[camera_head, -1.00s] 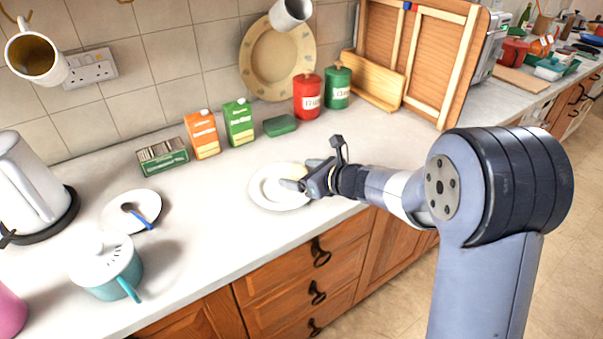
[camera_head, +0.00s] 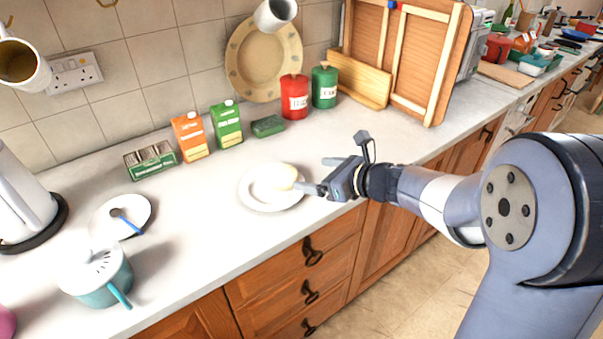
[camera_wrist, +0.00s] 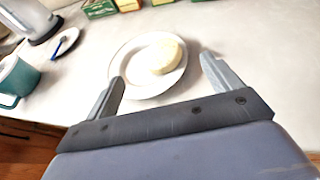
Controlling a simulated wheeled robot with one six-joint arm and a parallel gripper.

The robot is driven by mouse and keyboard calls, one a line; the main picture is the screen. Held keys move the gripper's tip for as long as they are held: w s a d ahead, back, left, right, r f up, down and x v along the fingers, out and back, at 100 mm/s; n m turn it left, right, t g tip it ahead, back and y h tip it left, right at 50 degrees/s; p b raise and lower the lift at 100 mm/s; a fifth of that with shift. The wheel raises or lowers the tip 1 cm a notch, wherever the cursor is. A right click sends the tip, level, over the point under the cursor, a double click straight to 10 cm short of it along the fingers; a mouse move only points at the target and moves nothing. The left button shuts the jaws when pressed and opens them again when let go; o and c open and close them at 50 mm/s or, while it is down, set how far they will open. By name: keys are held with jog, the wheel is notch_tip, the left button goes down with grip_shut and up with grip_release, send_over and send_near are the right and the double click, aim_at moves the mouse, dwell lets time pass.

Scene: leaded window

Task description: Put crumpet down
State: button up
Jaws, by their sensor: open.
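The crumpet (camera_head: 283,176) is a pale round piece lying on a white plate (camera_head: 258,201) on the counter. In the wrist view the crumpet (camera_wrist: 162,57) sits right of the middle of the plate (camera_wrist: 140,93). My gripper (camera_head: 318,174) is open and empty, just right of the plate in the head view. In the wrist view its two fingers (camera_wrist: 164,80) are spread wide, with the crumpet beyond and between them, apart from both.
An orange carton (camera_head: 190,137), a green carton (camera_head: 227,124) and a green block (camera_head: 267,126) stand behind the plate. Red (camera_head: 294,97) and green (camera_head: 324,87) canisters stand farther right.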

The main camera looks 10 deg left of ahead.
jog(key=shift+v, duration=1.5)
